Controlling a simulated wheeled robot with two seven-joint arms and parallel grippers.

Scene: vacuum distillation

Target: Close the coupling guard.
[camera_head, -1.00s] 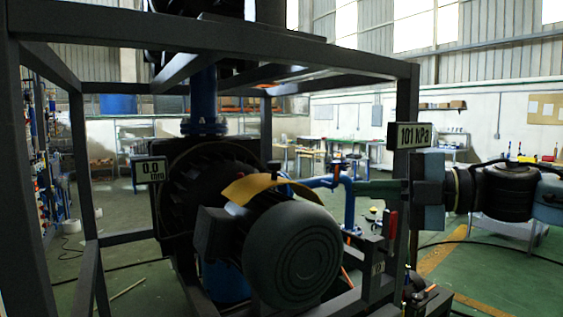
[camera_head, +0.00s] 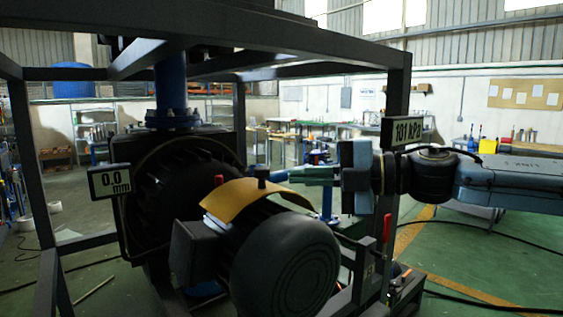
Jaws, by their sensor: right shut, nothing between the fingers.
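The coupling guard (camera_head: 238,200) is a curved yellow cover with a dark knob (camera_head: 262,176) on its upper edge. It sits tilted over the shaft area between the dark pump body (camera_head: 165,190) and the grey motor (camera_head: 285,262). My right gripper (camera_head: 288,174) comes in from the right, its fingers shut and empty. The fingertips point left at about the height of the knob, close to it in the picture; I cannot tell if they touch. My left gripper is not in view.
A dark metal frame surrounds the machine, with a post (camera_head: 397,110) beside my right wrist. A red-handled lever (camera_head: 387,228) stands below the wrist. Displays read 0.0 mm (camera_head: 110,180) and 101 kPa (camera_head: 401,131). A blue pipe (camera_head: 170,90) rises above the pump.

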